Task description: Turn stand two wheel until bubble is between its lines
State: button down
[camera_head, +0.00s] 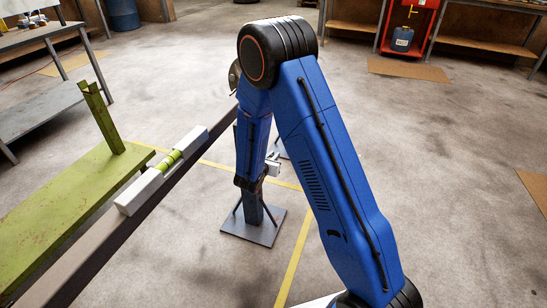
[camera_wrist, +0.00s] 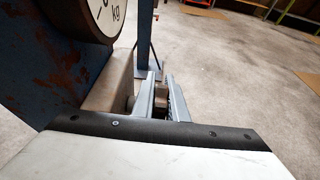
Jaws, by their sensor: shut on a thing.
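A white level (camera_head: 139,192) with a yellow-green vial (camera_head: 168,161) lies along the top of a long dark beam (camera_head: 95,250). The bubble and its lines are too small to read. A blue stand (camera_head: 252,212) with a square foot plate (camera_head: 240,232) stands on the floor at the beam's far end, partly behind my arm. My gripper (camera_head: 272,168) is at the stand's upper part. In the wrist view my gripper (camera_wrist: 161,98) is shut on a small brownish part between its fingers, apparently the stand two wheel, mostly hidden by the fingers.
A round dial marked kg (camera_wrist: 104,14) and a rusty blue surface (camera_wrist: 50,70) are close on the left in the wrist view. A green frame (camera_head: 70,195) lies left of the beam.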

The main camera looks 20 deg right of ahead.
jog(key=shift+s+a+r+t+h, duration=0.1)
jog(key=shift+r+t+h, duration=0.25)
jog(key=shift+t+h, duration=0.5)
jog(key=shift+s+a+r+t+h, duration=0.1)
jog(key=shift+r+t+h, duration=0.2)
jog(key=shift+t+h, duration=0.5)
jog(key=shift+s+a+r+t+h, duration=0.1)
jog(key=shift+r+t+h, duration=0.3)
jog(key=shift+t, duration=0.75)
jog(key=c, duration=2)
grip_release()
jog(key=shift+c, duration=0.2)
